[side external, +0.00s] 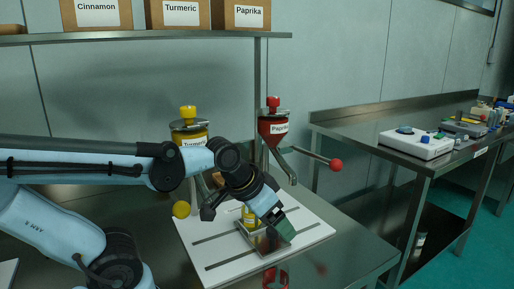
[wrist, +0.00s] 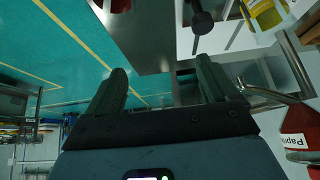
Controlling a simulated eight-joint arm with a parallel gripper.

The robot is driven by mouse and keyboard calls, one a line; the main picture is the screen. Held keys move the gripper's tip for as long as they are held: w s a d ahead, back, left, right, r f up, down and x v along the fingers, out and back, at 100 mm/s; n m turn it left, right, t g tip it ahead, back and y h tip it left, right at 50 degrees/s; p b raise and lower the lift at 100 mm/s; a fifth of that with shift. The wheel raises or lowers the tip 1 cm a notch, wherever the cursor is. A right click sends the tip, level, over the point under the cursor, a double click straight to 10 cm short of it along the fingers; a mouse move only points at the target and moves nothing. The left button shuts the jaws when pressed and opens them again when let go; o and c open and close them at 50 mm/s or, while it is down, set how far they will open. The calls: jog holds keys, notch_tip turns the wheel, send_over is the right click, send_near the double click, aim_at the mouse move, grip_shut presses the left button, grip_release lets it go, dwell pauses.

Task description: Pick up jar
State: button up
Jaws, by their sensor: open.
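A small jar with yellow contents (side external: 249,214) stands by the metal tray on the white board, partly hidden behind my gripper. A yellow jar also shows at the top right of the wrist view (wrist: 266,16). A red jar-like object (side external: 275,279) is at the bottom edge of the side view, by the table's front. A red object (wrist: 120,5), likely the same, is cut off at the top of the wrist view. My gripper (side external: 279,226) is above the tray, tilted downward. In the wrist view its fingers (wrist: 162,68) are apart with nothing between them.
A metal tray (side external: 265,251) sits on the white slotted board (side external: 212,262). Turmeric (side external: 190,130) and Paprika (side external: 272,130) dispensers stand behind, the latter with a red-knobbed lever (side external: 335,165) reaching right. A shelf (side external: 150,36) holds labelled boxes. Another bench (side external: 400,125) is at the right.

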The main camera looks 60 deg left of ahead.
jog(key=w+a+r+n+g, duration=0.1)
jog(key=w+a+r+g, duration=0.15)
jog(key=a, duration=0.55)
jog(key=w+a+r+n+g, duration=0.1)
jog(key=w+a+g, duration=0.25)
jog(key=a, duration=0.55)
jog(key=shift+s+a+f, duration=0.15)
jog(key=shift+s+f, duration=0.05)
jog(key=shift+f, duration=1.85)
jog(key=shift+s+a+f, duration=0.1)
jog(key=shift+s+f, duration=0.1)
jog(key=shift+f, duration=1.9)
jog(key=shift+s+a+f, duration=0.15)
jog(key=shift+s+f, duration=0.05)
jog(key=shift+f, duration=1.85)
